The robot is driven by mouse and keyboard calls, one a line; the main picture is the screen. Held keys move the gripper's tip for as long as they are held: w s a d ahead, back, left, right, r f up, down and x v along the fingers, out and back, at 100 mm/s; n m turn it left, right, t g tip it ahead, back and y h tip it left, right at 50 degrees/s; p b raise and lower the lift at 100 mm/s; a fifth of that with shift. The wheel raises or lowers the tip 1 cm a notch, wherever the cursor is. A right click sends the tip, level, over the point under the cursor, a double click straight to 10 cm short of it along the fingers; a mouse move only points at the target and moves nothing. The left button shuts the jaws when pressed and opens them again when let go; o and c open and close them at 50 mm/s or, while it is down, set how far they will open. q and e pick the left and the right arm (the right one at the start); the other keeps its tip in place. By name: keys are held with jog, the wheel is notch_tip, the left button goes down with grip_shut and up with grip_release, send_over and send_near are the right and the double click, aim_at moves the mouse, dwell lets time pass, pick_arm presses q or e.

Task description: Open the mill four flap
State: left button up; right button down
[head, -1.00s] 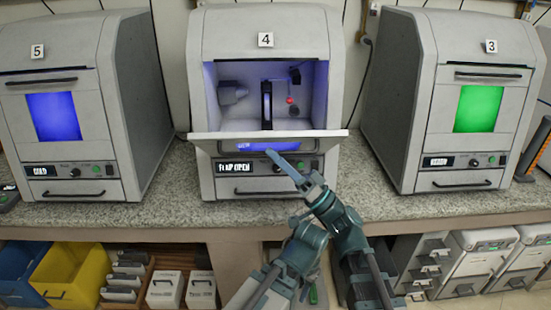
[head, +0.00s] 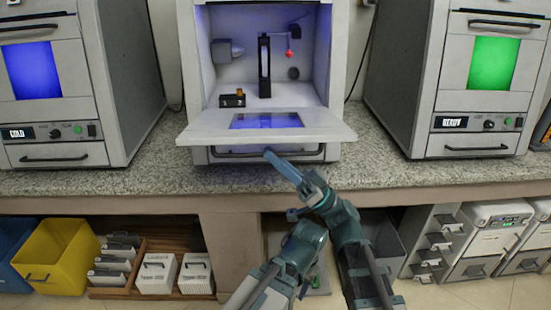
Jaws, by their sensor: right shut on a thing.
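Mill four is the grey middle machine (head: 187,60); its number plate is out of view. Its flap (head: 205,130) is swung down and sticks out toward me, about level, with its inner face and window showing. The chamber (head: 245,20) is open, with a dark upright plate and a small red part inside. My right gripper (head: 269,154) is at the flap's front edge, just under its middle, shut on what seems to be the flap handle; the flap hides that handle and the grip. The mill's display is hidden behind the flap.
A drawer handle (head: 225,154) shows low on mill four, close to my gripper. Another mill (head: 45,110) with a blue window stands left, one (head: 450,60) with a green window right. The granite counter (head: 410,178) is clear in front. Bins sit below.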

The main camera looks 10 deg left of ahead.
jog(key=shift+w+f, duration=0.1)
dwell(0.3)
jog(key=c, duration=0.9)
grip_release()
jog(key=shift+b+v, duration=4.85)
jog(key=shift+v, duration=2.05)
jog(key=shift+a, duration=0.1)
